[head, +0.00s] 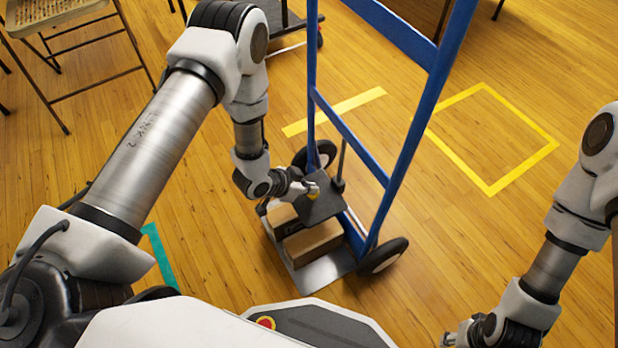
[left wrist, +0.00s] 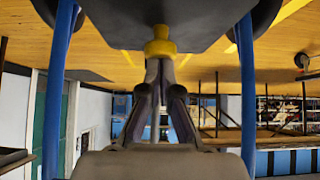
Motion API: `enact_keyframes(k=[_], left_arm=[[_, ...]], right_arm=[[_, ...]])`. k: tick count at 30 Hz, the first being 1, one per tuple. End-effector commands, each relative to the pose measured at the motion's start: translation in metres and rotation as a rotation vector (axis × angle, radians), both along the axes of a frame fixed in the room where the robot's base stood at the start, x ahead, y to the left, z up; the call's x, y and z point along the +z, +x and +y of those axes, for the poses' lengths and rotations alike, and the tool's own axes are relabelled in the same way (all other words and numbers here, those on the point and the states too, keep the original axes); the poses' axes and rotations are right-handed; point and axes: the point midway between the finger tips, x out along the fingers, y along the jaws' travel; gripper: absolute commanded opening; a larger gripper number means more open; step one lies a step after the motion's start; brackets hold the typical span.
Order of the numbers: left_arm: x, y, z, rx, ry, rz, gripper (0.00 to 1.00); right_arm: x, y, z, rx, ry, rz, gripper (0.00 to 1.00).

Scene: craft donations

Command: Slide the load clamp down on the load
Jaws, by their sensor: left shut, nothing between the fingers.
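The load clamp (head: 322,208) is a dark plate with a yellow knob (head: 312,190), on the blue hand truck (head: 408,150). It sits over cardboard boxes (head: 312,243) on the truck's metal toe plate (head: 325,276); whether it touches them is hidden. My left gripper (head: 306,187) is at the clamp's near left side, by the knob. In the left wrist view the shut fingertips (left wrist: 160,64) meet right at the yellow knob (left wrist: 160,46), with the clamp's dark underside or face (left wrist: 110,18) behind; nothing is between them. My right gripper (head: 452,338) is low at the right, partly cut off.
The truck's black wheels (head: 383,256) stand on the wooden floor. A folding chair (head: 75,50) is at the upper left and a dark cart (head: 290,22) at the top. Yellow tape (head: 490,140) marks a clear floor area at the right.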

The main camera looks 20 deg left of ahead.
Motion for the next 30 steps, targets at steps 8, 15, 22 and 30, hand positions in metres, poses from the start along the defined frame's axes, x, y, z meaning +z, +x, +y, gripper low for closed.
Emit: enact_keyframes(k=[8, 15, 22, 30], left_arm=[[-0.078, -0.001, 0.0, 0.0, 0.001, 0.002, 0.0], [-0.106, 0.0, 0.0, 0.0, 0.001, 0.001, 0.0], [-0.109, 0.0, 0.0, -0.001, 0.001, 0.0, 0.0], [-0.107, 0.0, 0.0, -0.001, 0.001, 0.0, 0.0]], right_arm=[[-0.035, 0.0, 0.0, 0.0, 0.0, 0.0, 0.4], [-0.045, 0.0, 0.0, 0.0, 0.0, 0.0, 0.4], [-0.045, 0.0, 0.0, 0.0, 0.0, 0.0, 0.4], [-0.044, 0.0, 0.0, 0.0, 0.0, 0.0, 0.4]])
